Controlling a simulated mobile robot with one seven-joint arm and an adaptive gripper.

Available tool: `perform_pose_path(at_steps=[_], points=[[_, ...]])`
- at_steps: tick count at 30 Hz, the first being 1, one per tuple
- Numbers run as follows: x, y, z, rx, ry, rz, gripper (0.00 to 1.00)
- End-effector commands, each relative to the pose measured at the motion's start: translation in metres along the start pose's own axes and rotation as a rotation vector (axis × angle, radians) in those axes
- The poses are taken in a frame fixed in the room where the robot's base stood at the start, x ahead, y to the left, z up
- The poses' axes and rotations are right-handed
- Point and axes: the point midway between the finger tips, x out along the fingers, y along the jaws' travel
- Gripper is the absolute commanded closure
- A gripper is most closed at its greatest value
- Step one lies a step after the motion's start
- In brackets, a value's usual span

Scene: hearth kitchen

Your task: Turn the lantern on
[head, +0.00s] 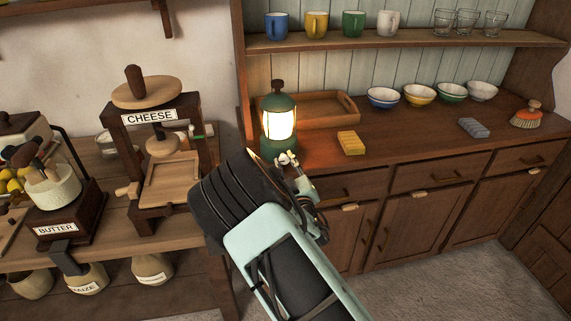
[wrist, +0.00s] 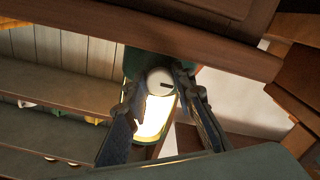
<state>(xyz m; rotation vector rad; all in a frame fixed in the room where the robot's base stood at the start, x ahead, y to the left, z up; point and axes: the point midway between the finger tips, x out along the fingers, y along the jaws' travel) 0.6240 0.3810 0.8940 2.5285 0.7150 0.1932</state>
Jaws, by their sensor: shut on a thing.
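The green lantern (head: 279,122) stands upright at the left end of the wooden counter, and its window glows bright yellow-white. In the wrist view the lantern (wrist: 155,115) appears upside down, with a round pale knob (wrist: 160,82) with a dark mark on its green base. My gripper (head: 288,158) is at the lantern's lower front in the head view. In the wrist view the tips of my gripper (wrist: 161,84) lie on either side of the knob, shut on it. My arm hides part of the counter's front edge in the head view.
A wooden tray (head: 348,104) stands behind the lantern. A yellow sponge (head: 351,143) lies to its right, with several bowls (head: 419,95) farther back. A cheese press (head: 150,115) stands on the left table. The counter's middle right is mostly clear.

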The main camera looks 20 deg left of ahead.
Motion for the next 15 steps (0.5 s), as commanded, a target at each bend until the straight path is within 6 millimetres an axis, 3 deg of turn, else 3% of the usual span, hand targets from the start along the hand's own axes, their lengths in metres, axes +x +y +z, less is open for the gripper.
perform_pose_path(at_steps=[5, 6, 10, 15], points=[[0.0001, -0.0002, -0.0004, -0.002, 0.001, -0.001, 1.0], [0.0001, -0.0002, -0.0004, -0.002, 0.001, -0.001, 0.73], [0.0001, -0.0002, -0.0003, -0.001, 0.001, -0.001, 0.59], [0.0, -0.0001, -0.0001, -0.001, 0.0, 0.0, 0.59]])
